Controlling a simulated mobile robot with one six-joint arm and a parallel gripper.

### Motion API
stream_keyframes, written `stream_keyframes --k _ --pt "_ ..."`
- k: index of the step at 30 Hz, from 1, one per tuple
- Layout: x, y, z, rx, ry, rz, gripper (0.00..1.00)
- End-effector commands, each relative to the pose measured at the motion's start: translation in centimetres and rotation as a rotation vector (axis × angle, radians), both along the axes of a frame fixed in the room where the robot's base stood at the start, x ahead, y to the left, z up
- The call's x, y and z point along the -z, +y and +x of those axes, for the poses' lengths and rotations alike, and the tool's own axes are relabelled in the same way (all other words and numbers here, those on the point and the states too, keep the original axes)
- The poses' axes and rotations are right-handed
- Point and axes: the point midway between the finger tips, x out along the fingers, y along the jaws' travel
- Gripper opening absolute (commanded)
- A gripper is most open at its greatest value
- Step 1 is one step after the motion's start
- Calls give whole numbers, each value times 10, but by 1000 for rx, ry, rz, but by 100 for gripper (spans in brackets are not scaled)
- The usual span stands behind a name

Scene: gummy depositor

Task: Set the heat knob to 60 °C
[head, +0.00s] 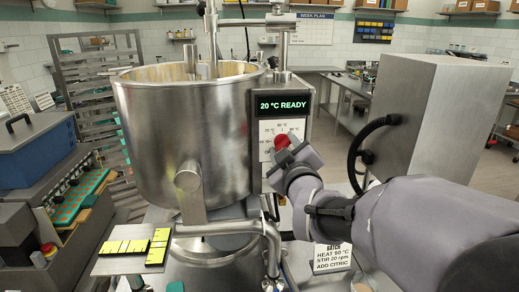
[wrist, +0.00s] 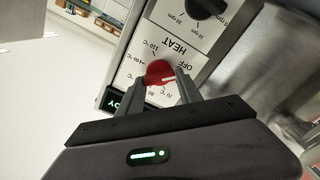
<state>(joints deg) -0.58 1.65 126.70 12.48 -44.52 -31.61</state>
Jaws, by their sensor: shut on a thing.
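The red heat knob (head: 282,142) sits on the white dial panel of the steel kettle (head: 180,135), below a display (head: 283,105) reading "20 °C READY". My gripper (head: 283,150) reaches it from the lower right. In the wrist view my gripper (wrist: 161,78) has one finger on each side of the red knob (wrist: 157,71), shut on it. The heat scale (wrist: 165,50) appears upside down there, with OFF, 70, 80, 90, 100 and 110 marks. The knob's white mark points right, towards the right finger. That finger hides part of the scale, so I cannot tell the exact setting.
A black stir knob (wrist: 205,8) with rpm marks is on the same panel, beyond the heat scale. A steel box (head: 425,115) with a black hose stands right of the panel. A batch card (head: 331,257) below reads "HEAT 90 °C".

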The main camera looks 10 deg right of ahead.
Motion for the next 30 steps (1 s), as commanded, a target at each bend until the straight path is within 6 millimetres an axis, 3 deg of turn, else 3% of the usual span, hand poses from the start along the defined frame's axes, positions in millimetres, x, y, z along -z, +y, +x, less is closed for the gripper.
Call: stream_keyframes --k 21,30 --pt "3 -3 0 1 -4 537 1" --pt "1 -3 0 1 -1 686 1"
